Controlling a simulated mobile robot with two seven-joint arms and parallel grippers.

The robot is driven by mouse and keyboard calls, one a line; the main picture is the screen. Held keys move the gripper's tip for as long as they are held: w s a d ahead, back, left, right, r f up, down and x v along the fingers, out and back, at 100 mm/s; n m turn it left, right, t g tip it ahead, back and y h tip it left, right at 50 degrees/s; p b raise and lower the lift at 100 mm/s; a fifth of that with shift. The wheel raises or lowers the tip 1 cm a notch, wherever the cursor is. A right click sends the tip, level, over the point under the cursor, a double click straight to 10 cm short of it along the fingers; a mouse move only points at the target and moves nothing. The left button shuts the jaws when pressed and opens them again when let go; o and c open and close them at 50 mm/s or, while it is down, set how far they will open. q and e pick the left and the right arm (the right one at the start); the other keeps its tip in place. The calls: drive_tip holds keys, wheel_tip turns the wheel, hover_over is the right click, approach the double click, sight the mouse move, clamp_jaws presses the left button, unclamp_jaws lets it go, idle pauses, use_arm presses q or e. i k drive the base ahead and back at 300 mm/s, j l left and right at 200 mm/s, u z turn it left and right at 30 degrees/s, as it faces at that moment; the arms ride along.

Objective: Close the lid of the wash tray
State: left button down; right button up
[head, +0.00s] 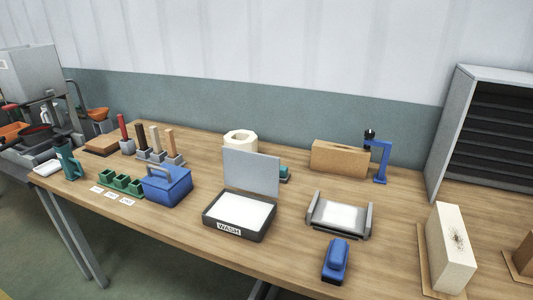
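The wash tray (238,232) is a dark shallow box with a white "WASH" label on its front and a pale inside. It stands near the middle of the wooden table. Its grey lid (251,172) stands open, about upright, along the tray's back edge. Neither of my grippers shows in the head view.
A blue box with a handle (167,187) stands left of the tray. A grey holder with a white pad (340,215) and a blue tool (335,261) are to its right. A white roll (240,143) stands behind the lid. The table (180,231) is clear in front.

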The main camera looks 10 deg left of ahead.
sight(254, 168)
drive_tip(key=j+z, duration=0.15)
drive_tip(key=z, duration=0.25)
drive_tip(key=j+z, duration=0.1)
drive_tip(key=z, duration=0.35)
drive_tip(key=j+z, duration=0.15)
drive_tip(key=z, duration=0.25)
drive_tip(key=k+j+z, duration=0.1)
drive_tip(key=j+z, duration=0.15)
drive_tip(key=k+j+z, duration=0.2)
drive_tip(key=j, duration=0.2)
drive_tip(key=j+z, duration=0.25)
drive_tip(key=k+j+z, duration=0.1)
drive_tip(key=k+j, duration=0.2)
drive_tip(key=j, duration=0.2)
drive_tip(key=k+j+z, duration=0.1)
drive_tip(key=k+j, duration=0.2)
drive_tip(key=j, duration=0.15)
